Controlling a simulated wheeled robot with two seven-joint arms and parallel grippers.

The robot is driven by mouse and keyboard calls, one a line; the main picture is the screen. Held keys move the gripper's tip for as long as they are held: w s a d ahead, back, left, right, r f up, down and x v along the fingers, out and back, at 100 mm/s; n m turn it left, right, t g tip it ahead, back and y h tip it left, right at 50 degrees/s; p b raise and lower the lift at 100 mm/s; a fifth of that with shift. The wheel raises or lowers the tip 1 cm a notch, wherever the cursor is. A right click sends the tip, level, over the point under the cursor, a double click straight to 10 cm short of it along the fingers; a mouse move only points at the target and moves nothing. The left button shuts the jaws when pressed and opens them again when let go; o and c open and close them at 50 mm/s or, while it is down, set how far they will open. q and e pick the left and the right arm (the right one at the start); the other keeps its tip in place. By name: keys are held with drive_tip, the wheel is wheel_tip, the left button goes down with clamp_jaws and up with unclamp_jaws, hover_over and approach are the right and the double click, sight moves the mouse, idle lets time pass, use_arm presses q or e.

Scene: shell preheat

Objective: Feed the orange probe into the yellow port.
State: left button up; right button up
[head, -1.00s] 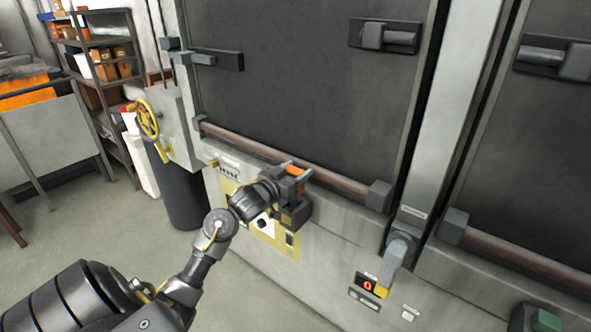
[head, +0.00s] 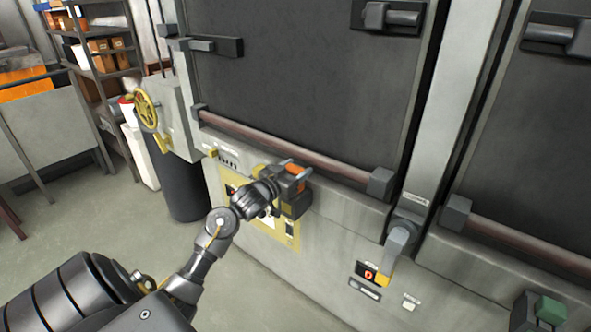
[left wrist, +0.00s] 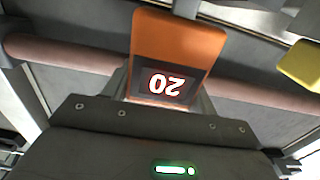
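The orange probe (head: 293,169) is a blocky piece between the fingers of my left gripper (head: 296,172), which is shut on it in front of the furnace's lower front. In the left wrist view the probe (left wrist: 180,45) shows a small display reading 20, upside down. A yellow block also shows at the right edge of the left wrist view (left wrist: 302,64), apart from the probe. The probe's tip is not clearly visible. My right gripper is not in view.
A reddish horizontal bar (head: 330,170) runs below the dark furnace door (head: 300,85), close to the gripper. A yellow handwheel (head: 145,108) and shelves (head: 100,45) are at left. The floor at left is open.

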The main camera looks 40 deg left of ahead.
use_arm(q)
drive_tip(key=o, duration=0.5)
drive_tip(key=s+b, duration=0.1)
drive_tip(key=s, duration=1)
drive_tip(key=shift+d+b, duration=0.15)
drive_tip(key=shift+b, duration=0.25)
drive_tip(key=shift+w, duration=0.1)
